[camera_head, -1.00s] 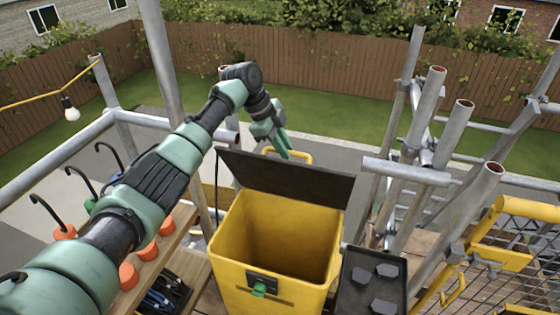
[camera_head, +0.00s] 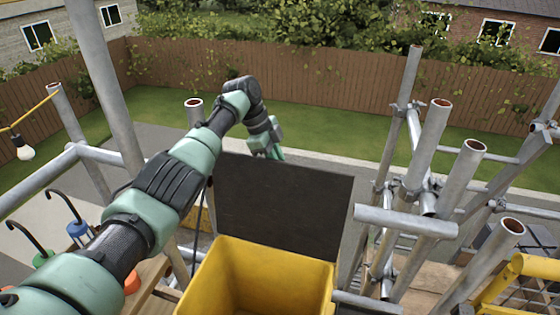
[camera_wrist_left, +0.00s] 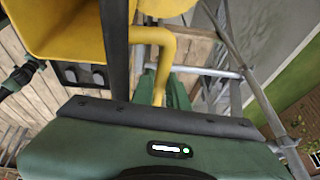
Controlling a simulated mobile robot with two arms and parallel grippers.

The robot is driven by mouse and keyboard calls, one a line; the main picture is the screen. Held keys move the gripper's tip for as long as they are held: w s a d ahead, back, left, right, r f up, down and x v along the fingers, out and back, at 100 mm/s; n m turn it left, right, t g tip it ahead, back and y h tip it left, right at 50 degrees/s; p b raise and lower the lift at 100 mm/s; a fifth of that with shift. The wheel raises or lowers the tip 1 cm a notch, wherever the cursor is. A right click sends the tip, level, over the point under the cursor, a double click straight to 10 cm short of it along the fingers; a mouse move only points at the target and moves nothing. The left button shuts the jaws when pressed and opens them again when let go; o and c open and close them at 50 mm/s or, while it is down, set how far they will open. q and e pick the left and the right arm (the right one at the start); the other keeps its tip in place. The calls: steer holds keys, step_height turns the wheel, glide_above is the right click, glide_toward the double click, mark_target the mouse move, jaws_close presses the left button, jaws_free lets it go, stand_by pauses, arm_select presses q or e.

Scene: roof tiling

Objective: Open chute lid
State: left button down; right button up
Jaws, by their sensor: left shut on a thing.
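The yellow chute (camera_head: 205,290) stands in front of me with its mouth open toward me. Its dark lid (camera_head: 285,205) stands up steeply along the chute's far edge. In the wrist view the lid (camera_wrist_left: 115,50) shows nearly edge-on, with a bent yellow handle (camera_wrist_left: 160,37) on its outer side. My left gripper (camera_wrist_left: 172,92) is shut on that handle. In the head view the left gripper (camera_head: 270,150) is at the lid's top left edge, its tips hidden behind the lid. My right gripper is in neither view.
Grey scaffold poles (camera_head: 430,150) stand close to the right of the lid, with a yellow mesh guard (camera_head: 520,275) at lower right. Another pole (camera_head: 100,80) rises at the left. Hooks with coloured handles (camera_head: 78,228) sit at lower left.

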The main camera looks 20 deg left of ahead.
arm_select(q)
steer(key=shift+w+f, duration=0.15)
steer(key=shift+w, duration=0.05)
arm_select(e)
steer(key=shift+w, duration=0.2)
arm_select(q)
steer(key=c, duration=1.6)
jaws_free()
steer(key=shift+o, duration=1)
steer(key=shift+w+f, duration=0.2)
steer(key=shift+w, duration=0.2)
steer(key=shift+w+r, duration=0.1)
steer(key=shift+w, duration=0.05)
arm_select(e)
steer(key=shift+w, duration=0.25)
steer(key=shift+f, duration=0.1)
